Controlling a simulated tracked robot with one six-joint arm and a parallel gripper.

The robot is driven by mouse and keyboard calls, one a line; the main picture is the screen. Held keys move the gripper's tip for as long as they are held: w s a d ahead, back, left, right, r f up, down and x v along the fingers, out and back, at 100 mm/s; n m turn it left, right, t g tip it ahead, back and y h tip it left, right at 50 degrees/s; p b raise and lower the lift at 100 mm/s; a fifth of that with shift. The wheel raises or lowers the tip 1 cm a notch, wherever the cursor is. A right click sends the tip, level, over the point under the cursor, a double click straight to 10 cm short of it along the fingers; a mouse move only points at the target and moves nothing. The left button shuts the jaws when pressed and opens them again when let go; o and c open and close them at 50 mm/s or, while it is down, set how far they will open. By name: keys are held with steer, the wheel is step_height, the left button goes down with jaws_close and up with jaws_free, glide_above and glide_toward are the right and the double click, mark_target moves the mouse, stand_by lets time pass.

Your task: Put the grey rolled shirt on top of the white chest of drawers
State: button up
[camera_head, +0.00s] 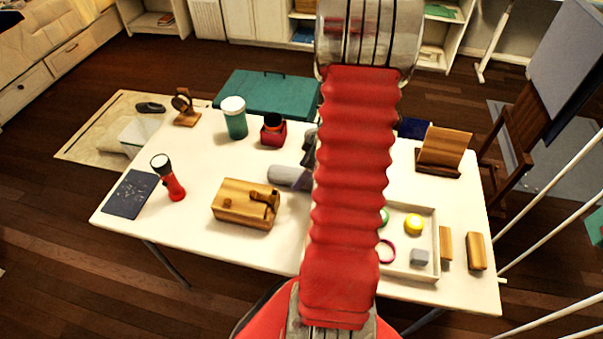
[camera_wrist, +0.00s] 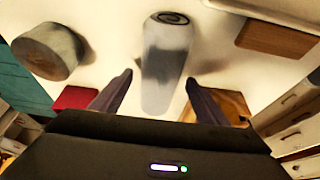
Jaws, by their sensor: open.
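The grey rolled shirt (camera_head: 288,176) lies on the white table, just left of my red arm, which hides part of it. In the wrist view the roll (camera_wrist: 165,55) shows a spiral end and lies lengthwise between my fingertips. My gripper (camera_wrist: 159,78) is open, with one finger on each side of the roll; I cannot tell whether they touch it. In the head view my gripper is mostly hidden behind the arm. White drawers (camera_wrist: 298,138) show at the lower right of the wrist view; I cannot tell whether they are the chest named in the task.
On the table (camera_head: 225,248) a wooden box (camera_head: 240,205), a red cup holder (camera_head: 273,132), a teal jar (camera_head: 234,118) and a red torch (camera_head: 168,178) stand to the left. A white tray (camera_head: 433,230) with small items lies right of my arm. A wooden stand (camera_head: 443,148) is farther right.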

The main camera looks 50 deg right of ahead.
steer(key=v, duration=1)
steer(key=shift+r, duration=0.4)
steer(key=shift+s+d, duration=0.1)
steer(key=w+a+r+t+h, duration=0.2)
steer(key=w+r+t+h, duration=0.25)
steer(key=w+r, duration=0.85)
steer(key=w+a+r+m+t+h, duration=0.25)
steer(key=a+r+h, duration=0.2)
steer(key=r, duration=0.65)
steer(key=s+a+f+m+g+y, duration=0.1)
steer(key=s+a+f+y, duration=0.1)
steer(key=s+a, duration=0.4)
steer(key=s+a+f+m+g+y, duration=0.1)
steer(key=s+a, duration=0.5)
steer(key=a, duration=0.7)
steer(key=s+a+f+m+g+y, duration=0.1)
steer(key=s+a+f+g+y, duration=0.2)
steer(key=s+a, duration=0.3)
steer(key=a+y, duration=0.1)
steer(key=a, duration=0.3)
steer(key=shift+a, duration=0.3)
